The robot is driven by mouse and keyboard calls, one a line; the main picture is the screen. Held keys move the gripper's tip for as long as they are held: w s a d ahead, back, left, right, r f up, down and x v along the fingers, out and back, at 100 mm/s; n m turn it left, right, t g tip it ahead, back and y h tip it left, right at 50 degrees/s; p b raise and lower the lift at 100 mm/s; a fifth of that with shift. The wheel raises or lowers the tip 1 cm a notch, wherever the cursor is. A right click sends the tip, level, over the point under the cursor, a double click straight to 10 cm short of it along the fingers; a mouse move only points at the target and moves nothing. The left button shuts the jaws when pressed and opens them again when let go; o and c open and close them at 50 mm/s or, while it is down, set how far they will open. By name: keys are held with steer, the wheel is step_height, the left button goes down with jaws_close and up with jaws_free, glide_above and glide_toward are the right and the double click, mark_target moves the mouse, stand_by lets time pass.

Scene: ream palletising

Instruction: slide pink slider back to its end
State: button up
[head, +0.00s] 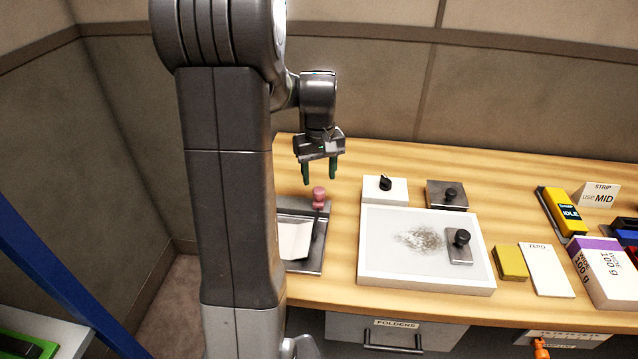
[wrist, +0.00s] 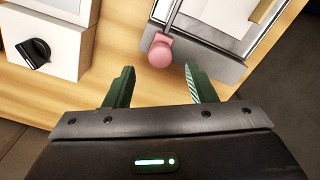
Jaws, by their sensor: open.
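The pink slider knob (head: 319,194) stands on a dark bar at the back end of a grey metal plate (head: 308,266), just right of my arm. A white sheet lies on that plate, and my arm hides its left part. My gripper (head: 320,180) is open and empty, pointing down above and slightly behind the knob. In the wrist view my gripper (wrist: 157,75) shows both green fingers apart, touching nothing that I can see.
A white box with a black knob (head: 386,189) stands right of the slider. A white tray (head: 372,272) with a dark smudge and a black-knobbed block lies beside it. Yellow blocks and boxes stand further right. The wall is close behind the table.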

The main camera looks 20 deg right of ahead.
mark_target(319, 190)
steer(key=shift+f, duration=2.25)
steer(key=shift+c, duration=0.2)
